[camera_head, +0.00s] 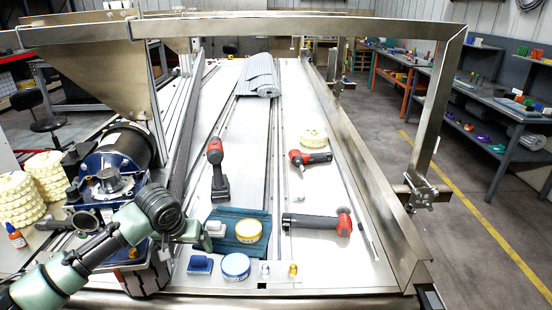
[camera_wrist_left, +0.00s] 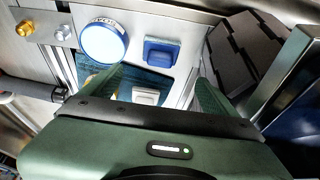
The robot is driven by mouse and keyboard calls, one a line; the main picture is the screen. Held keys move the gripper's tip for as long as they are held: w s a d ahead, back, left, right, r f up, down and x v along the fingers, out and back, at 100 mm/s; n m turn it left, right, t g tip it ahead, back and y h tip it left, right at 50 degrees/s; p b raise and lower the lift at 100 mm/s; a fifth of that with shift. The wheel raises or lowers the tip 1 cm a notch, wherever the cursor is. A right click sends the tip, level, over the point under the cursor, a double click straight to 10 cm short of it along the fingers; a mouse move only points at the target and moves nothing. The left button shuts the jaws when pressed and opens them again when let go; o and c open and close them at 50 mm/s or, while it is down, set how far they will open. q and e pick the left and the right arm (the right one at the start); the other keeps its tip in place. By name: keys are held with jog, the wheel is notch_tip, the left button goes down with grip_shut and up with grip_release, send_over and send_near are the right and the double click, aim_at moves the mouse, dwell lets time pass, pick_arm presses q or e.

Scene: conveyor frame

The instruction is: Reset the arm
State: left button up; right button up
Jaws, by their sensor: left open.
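My left arm reaches in from the lower left in the head view. Its gripper (camera_head: 206,238) hovers at the left edge of the teal cloth (camera_head: 262,217) on the conveyor frame. In the left wrist view the two green fingers of this gripper (camera_wrist_left: 160,78) are spread apart with nothing held between them. A white block (camera_wrist_left: 146,96) on the cloth shows beyond the gap, and a blue block (camera_wrist_left: 162,52) lies further off. My right gripper is not in view.
A yellow-lidded tin (camera_head: 248,231) is on the cloth, with a blue-rimmed tin (camera_head: 236,266) in front. A red drill (camera_head: 217,165), an angled red tool (camera_head: 308,158) and a grinder (camera_head: 318,223) lie on the frame. A blue motor (camera_head: 112,165) stands left, close to my arm.

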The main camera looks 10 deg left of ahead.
pick_arm(q)
jog(key=s+d+f+m, duration=0.1)
jog(key=s+d+f, duration=0.1)
jog(key=d, duration=0.1)
jog(key=s+d+f+m+h, duration=0.1)
jog(key=s+d+f, duration=0.1)
jog(key=d+f, duration=0.1)
jog(key=s+d+f+m, duration=0.1)
jog(key=s+d+f, duration=0.2)
jog(key=d, duration=0.2)
jog(key=shift+h, duration=0.3)
jog(key=s+d+f+m, duration=0.2)
jog(key=s+d+f, duration=0.1)
jog(key=s+d, duration=0.4)
jog(key=s+a, duration=0.2)
jog(key=s, duration=1.4)
notch_tip(320, 180, down, 24)
jog(key=g, duration=0.2)
jog(key=s+a+f+g, duration=0.1)
jog(key=s+a+f, duration=0.2)
jog(key=s+f, duration=1.5)
jog(key=shift+f, duration=0.25)
